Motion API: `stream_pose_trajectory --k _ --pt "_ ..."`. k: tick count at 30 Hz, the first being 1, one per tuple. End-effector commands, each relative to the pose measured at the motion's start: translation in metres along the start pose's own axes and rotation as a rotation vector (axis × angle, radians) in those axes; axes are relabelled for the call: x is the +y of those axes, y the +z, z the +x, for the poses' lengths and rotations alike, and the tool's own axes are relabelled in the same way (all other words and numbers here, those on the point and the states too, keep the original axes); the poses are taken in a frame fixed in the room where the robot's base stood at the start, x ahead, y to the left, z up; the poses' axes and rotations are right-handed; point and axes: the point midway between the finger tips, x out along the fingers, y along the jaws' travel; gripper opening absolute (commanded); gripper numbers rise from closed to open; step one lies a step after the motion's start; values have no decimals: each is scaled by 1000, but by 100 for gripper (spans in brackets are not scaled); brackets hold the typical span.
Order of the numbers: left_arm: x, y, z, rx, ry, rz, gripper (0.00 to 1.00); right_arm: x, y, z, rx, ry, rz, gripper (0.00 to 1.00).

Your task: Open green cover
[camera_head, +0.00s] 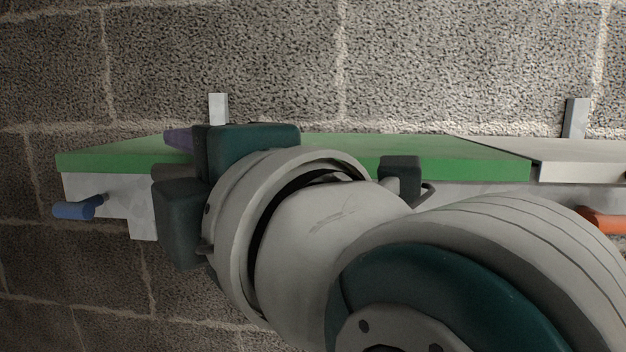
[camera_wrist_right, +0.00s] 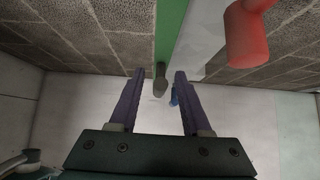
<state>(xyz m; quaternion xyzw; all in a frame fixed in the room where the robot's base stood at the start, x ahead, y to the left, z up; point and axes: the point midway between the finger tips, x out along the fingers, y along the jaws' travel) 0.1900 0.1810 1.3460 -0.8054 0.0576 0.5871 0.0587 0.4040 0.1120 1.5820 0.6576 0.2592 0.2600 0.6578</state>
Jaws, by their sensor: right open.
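The green cover (camera_head: 450,157) lies flat and shut over a pale box (camera_head: 105,190) on the block wall. In the right wrist view the green cover (camera_wrist_right: 170,35) is a narrow strip. My right gripper (camera_head: 172,156) is at the cover's left part, largely hidden behind its own wrist. In its wrist view the two purple fingers of this gripper (camera_wrist_right: 160,75) are apart. A small dark grey knob (camera_wrist_right: 160,85) at the strip's end shows between the fingertips; I cannot tell whether they touch it. My left gripper is out of view.
A blue handle (camera_head: 75,210) sticks out at the box's left end. An orange-red handle (camera_head: 605,221) is at the right, below a pale cover (camera_head: 590,158). My right arm blocks the middle.

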Motion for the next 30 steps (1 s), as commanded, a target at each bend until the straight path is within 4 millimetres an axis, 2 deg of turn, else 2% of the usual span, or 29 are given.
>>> stream_pose_trajectory --k 7,20,30 --pt "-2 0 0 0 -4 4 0 0 0 1 0 -1 0 47" --pt "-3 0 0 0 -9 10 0 0 0 0 -1 -1 1 0" --pt "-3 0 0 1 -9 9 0 0 0 0 -1 -1 1 0"
